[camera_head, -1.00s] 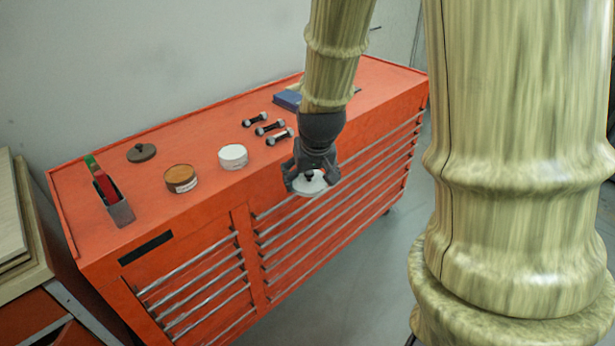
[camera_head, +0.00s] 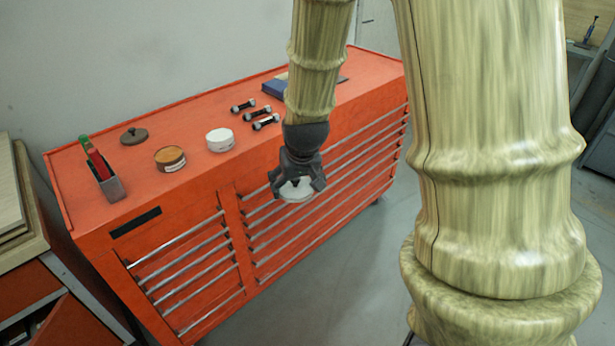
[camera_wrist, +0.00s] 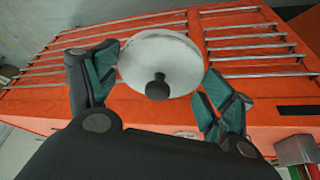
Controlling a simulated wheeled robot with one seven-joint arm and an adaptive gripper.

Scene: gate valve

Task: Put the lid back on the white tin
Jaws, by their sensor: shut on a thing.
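The white tin (camera_head: 220,140) stands upright near the front edge of the red cabinet top. A pale round lid (camera_head: 296,191) with a dark knob is in my gripper (camera_head: 298,180), in front of the cabinet and to the right of the tin, clear of it. In the wrist view the lid (camera_wrist: 172,58) sits between the two teal-padded fingers of my gripper (camera_wrist: 158,85), knob facing the camera. In the wrist view the tin is mostly hidden behind my gripper, if it shows at all.
On the red cabinet (camera_head: 75,185) stand a brown-topped tin (camera_head: 170,159), a dark knobbed lid (camera_head: 134,136), a grey holder (camera_head: 112,188) with red and green items, several dumbbell-shaped pieces (camera_head: 255,114) and a blue item (camera_head: 274,88). Drawer handles line its front.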

